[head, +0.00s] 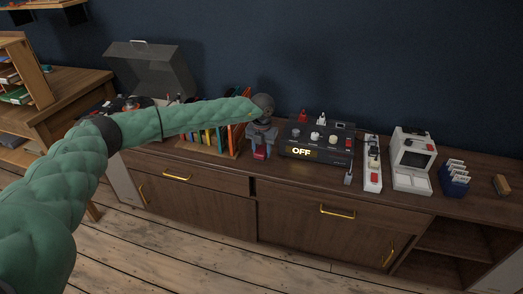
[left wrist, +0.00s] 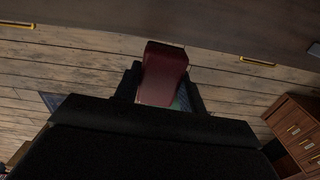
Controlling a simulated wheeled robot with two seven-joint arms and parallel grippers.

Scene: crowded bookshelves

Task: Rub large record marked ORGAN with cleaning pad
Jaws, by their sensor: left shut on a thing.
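My left gripper (head: 262,143) is in front of the cabinet top, near the middle of the head view. It is shut on a dark red block (left wrist: 164,72), whose lower part also shows below the fingers in the head view. I cannot tell for sure whether this block is the cleaning pad. Several coloured upright sleeves or records (head: 208,136) stand in a wooden rack, partly behind my left arm. No ORGAN marking can be read. A record player (head: 128,104) with its lid raised stands at the back left, partly hidden. My right gripper is not in view.
A black console (head: 317,140) reading OFF stands right of my gripper. Further right are a white switch strip (head: 372,165), a white device (head: 411,160), a blue card holder (head: 455,180) and a small brown block (head: 501,185). Free wood runs along the cabinet's front edge.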

